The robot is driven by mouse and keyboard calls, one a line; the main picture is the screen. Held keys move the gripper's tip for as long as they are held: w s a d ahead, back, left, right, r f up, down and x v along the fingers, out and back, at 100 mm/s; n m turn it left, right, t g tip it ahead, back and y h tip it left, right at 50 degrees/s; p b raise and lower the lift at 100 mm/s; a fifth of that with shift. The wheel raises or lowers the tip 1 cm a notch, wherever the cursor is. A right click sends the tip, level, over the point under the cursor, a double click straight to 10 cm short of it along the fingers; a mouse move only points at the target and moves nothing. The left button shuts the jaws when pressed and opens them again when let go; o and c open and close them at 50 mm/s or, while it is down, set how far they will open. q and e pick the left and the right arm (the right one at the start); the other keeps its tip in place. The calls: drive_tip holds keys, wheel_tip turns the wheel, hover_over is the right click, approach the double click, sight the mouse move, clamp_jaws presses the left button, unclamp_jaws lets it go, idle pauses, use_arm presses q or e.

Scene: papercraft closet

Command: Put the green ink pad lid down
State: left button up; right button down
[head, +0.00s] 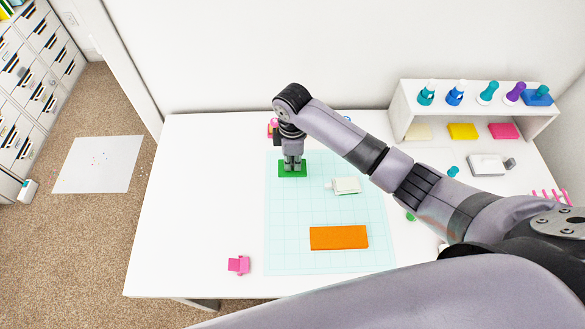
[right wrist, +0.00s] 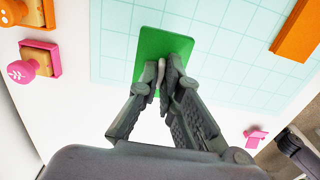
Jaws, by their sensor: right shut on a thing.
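The green ink pad lid (head: 284,173) is a flat green rectangle at the back left part of the cutting mat. In the right wrist view the lid (right wrist: 160,46) lies straight ahead of the fingertips. My right gripper (head: 293,165) points down over the lid, its fingers closed together on it (right wrist: 162,75). A thin pale piece shows between the fingertips. I cannot tell whether the lid touches the mat or hangs just above it. My left gripper is not in view.
A pink piece (head: 238,265) lies left of the mat. Stamps (right wrist: 38,60) stand behind the lid. A shelf (head: 400,108) stands back right. The table's left side is clear.

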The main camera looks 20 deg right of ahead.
sight(293, 167)
drive_tip(key=shift+f, duration=2.4)
drive_tip(key=shift+f, duration=0.1)
drive_tip(key=c, duration=1.8)
unclamp_jaws()
wheel_tip(293, 167, up, 12)
drive_tip(key=shift+r+b, duration=0.15)
drive_tip(key=shift+b, duration=0.15)
